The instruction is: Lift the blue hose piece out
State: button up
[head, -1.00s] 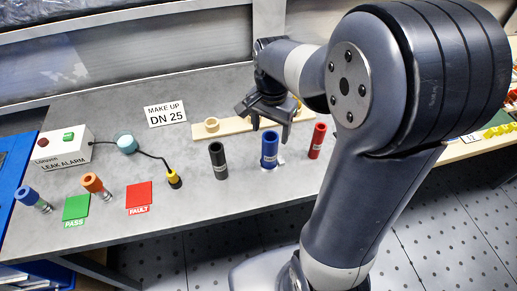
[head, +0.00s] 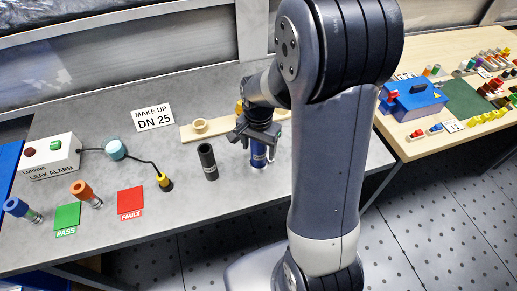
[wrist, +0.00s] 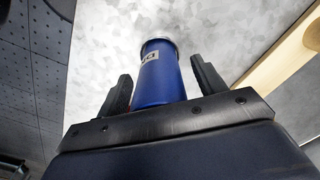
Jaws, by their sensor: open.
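The blue hose piece (head: 258,152) stands upright on the grey bench, its upper part partly hidden by my gripper in the head view. In the wrist view the blue hose piece (wrist: 159,75) shows a white label and sits between my two dark fingers, with a gap on each side. My gripper (head: 257,138) is open, above and around the top of the piece; the wrist view also shows my gripper (wrist: 162,85). A black hose piece (head: 207,161) stands upright to the left of it. The red piece is hidden behind my arm in the head view.
A wooden rack (head: 218,126) lies behind the hose pieces. A wooden table (head: 460,135) with parts is at right.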

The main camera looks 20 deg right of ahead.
jog(key=shift+c, duration=0.4)
jog(key=c, duration=1.1)
jog(key=shift+o, duration=0.2)
jog(key=shift+r, duration=0.1)
notch_tip(320, 180, up, 10)
